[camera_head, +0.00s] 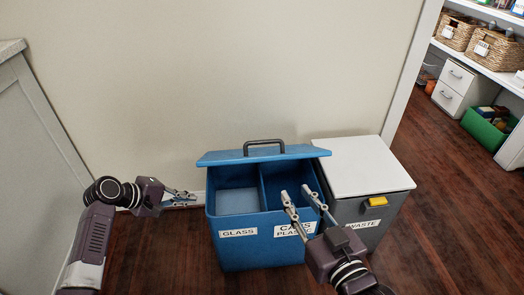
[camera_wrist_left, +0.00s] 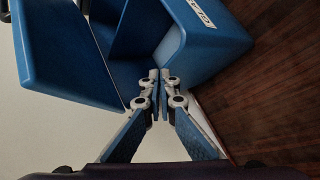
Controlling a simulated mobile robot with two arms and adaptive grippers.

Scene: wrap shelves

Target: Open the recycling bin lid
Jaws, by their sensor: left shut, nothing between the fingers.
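The blue recycling bin (camera_head: 243,254) stands on the floor against the wall, with GLASS and CANS PLASTIC labels on its front. Its lid (camera_head: 222,157) is raised at the back, with a dark handle (camera_head: 264,143) on top, and two compartments show inside. My left gripper (camera_head: 190,196) is shut and empty beside the bin's left side. In the left wrist view its fingertips (camera_wrist_left: 160,76) are together near the bin's side (camera_wrist_left: 205,50), with the lid (camera_wrist_left: 60,50) to the left; contact is unclear. My right gripper (camera_head: 295,191) is open and empty at the bin's front right.
A grey waste bin (camera_head: 365,230) with a white lid (camera_head: 362,167) and yellow latch (camera_head: 376,201) stands right of the recycling bin. A grey cabinet (camera_head: 35,150) is at the left. Shelves with baskets (camera_head: 490,50) are beyond the doorway. Wooden floor is clear at the right.

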